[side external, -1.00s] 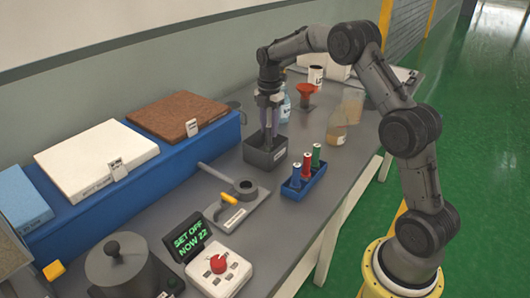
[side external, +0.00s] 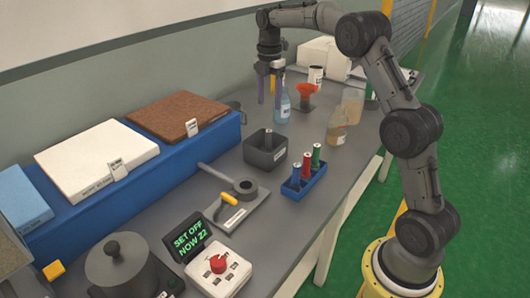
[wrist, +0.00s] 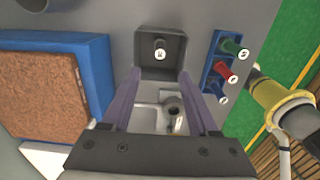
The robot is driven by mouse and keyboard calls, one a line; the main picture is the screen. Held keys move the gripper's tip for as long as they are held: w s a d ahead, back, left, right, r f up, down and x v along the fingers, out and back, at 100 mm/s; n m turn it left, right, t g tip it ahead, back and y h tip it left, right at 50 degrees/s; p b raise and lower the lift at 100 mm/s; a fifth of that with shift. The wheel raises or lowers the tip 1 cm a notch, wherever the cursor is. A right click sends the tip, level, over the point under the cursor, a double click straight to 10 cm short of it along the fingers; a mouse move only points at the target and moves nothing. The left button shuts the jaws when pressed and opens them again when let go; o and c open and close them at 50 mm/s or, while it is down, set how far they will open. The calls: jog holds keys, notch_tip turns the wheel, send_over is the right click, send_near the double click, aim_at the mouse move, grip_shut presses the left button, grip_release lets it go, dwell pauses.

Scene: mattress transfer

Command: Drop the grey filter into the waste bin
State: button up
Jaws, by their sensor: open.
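The waste bin (side external: 266,158) is a dark grey open box on the grey bench; it also shows in the wrist view (wrist: 148,73). The grey filter (side external: 268,139), a small cylinder, stands inside it, its labelled end facing up in the wrist view (wrist: 160,50). My gripper (side external: 270,98), with two purple fingers, is raised above the bench over the bin area. Its fingers are spread apart with nothing between them, as the wrist view also shows (wrist: 158,76). The filter is apart from the fingers.
A blue rack (side external: 305,188) with green, red and blue cylinders stands right of the bin. A blue bottle (side external: 282,105) and a red funnel (side external: 306,92) are behind. A holder plate (side external: 237,205) lies in front. The blue ledge (side external: 190,165) with slabs is left.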

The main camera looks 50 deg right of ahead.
jog(key=shift+r, duration=2.05)
jog(key=s+a+r+n+t, duration=0.1)
jog(key=s+a+r+t, duration=0.15)
jog(key=a+r, duration=0.4)
jog(key=s+a+r+m, duration=0.1)
jog(key=s+a+r, duration=0.25)
jog(key=s, duration=0.25)
jog(key=s+a+r+m, duration=0.1)
jog(key=s+a+r, duration=0.25)
jog(key=s, duration=0.25)
jog(key=s+a+f+m+t, duration=0.1)
jog(key=s+a+f+m, duration=0.15)
jog(key=s, duration=0.35)
jog(key=s+a+f+m+t, duration=0.1)
jog(key=s+f+m, duration=0.15)
jog(key=s, duration=0.35)
jog(key=s+f+m+t, duration=0.1)
jog(key=s+f+m, duration=0.5)
jog(key=f+m, duration=0.4)
jog(key=shift+a+m, duration=0.4)
jog(key=shift+m, duration=0.6)
